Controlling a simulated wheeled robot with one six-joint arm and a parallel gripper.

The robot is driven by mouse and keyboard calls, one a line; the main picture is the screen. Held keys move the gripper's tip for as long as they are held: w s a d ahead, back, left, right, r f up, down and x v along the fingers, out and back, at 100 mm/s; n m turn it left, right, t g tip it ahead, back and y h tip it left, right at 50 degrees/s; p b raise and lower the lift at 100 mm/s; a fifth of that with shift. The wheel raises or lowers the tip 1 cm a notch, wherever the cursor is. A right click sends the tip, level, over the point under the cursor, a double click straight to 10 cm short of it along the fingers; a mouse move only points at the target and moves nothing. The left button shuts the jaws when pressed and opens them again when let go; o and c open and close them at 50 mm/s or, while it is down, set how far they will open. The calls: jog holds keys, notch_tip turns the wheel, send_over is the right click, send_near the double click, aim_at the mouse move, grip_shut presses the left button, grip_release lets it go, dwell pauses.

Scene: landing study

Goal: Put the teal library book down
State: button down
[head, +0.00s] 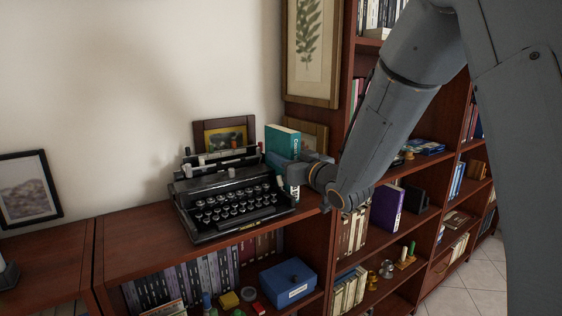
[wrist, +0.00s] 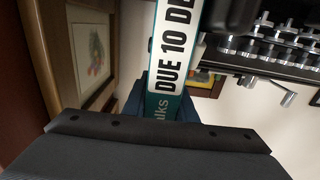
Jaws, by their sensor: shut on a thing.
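The teal book (head: 282,141) stands upright in my gripper (head: 290,180), to the right of the typewriter, above the low wooden cabinet top. My gripper is shut on it. In the wrist view the teal book (wrist: 164,108) shows its spine, with a white label reading "DUE 10 DE". The fingertips are partly hidden in the head view. I cannot tell whether the book's lower edge touches the cabinet top.
A black typewriter (head: 230,195) stands close on the left. Framed pictures (head: 222,137) lean against the wall behind. The cabinet top (head: 140,241) is bare left of the typewriter. A tall bookcase (head: 347,90) rises on the right.

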notch_tip(320, 180, up, 7)
jog(key=shift+f+b, duration=0.1)
jog(key=shift+b, duration=0.85)
jog(key=b, duration=0.3)
send_near(282, 132)
jog(key=s+d+f, duration=0.1)
jog(key=s+d, duration=0.4)
jog(key=shift+d+f, duration=0.1)
jog(key=shift+d, duration=0.1)
jog(key=shift+a, duration=0.1)
